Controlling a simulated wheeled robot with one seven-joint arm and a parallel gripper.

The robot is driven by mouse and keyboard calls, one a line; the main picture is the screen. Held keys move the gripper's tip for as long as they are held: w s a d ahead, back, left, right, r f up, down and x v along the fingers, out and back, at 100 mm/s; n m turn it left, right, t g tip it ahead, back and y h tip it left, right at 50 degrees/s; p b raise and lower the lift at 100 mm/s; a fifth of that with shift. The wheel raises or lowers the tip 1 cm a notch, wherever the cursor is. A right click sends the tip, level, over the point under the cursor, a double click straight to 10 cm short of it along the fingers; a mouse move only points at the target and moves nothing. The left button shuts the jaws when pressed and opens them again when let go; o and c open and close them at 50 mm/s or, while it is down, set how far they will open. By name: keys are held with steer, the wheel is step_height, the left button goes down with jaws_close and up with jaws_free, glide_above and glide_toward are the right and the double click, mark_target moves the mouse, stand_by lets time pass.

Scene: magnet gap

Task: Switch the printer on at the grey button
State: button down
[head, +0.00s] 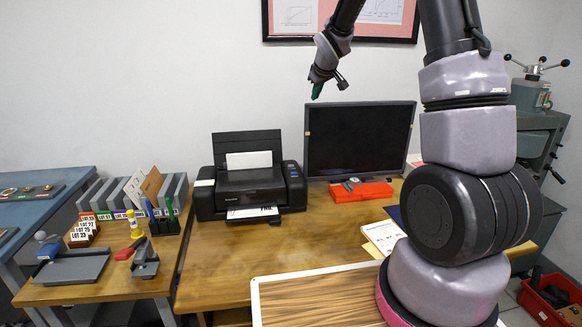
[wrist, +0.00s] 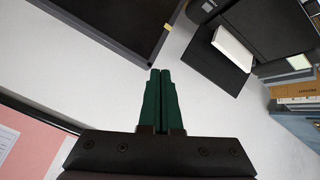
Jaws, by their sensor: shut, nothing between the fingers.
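The black printer (head: 250,185) stands on the wooden desk, left of the monitor. White paper stands in its rear feed, and a printed sheet lies in its front tray. I cannot make out a grey button on it at this size. My gripper (head: 316,92) is up in front of the wall, above and right of the printer and apart from it. In the wrist view its green fingers (wrist: 160,95) are together with nothing between them. The printer (wrist: 270,28) shows at the upper right there, partly cut off by the frame edge.
The monitor (head: 359,140) stands close to the printer's right side, with a red box (head: 361,192) before it. Pen holder (head: 166,226) and upright files (head: 178,192) stand at the left. The desk front (head: 230,265) is clear. A framed board (head: 400,38) hangs above.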

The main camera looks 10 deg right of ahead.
steer(key=w+a+f+n, duration=0.3)
steer(key=w+f, duration=0.4)
steer(key=f, duration=0.2)
steer(key=n+y, duration=0.2)
steer(key=n, duration=0.1)
glide_above(291, 167)
step_height(291, 167, down, 10)
steer(key=shift+d+f, duration=0.1)
steer(key=shift+d, duration=0.25)
steer(key=shift+f, duration=4.4)
steer(key=shift+f, duration=0.45)
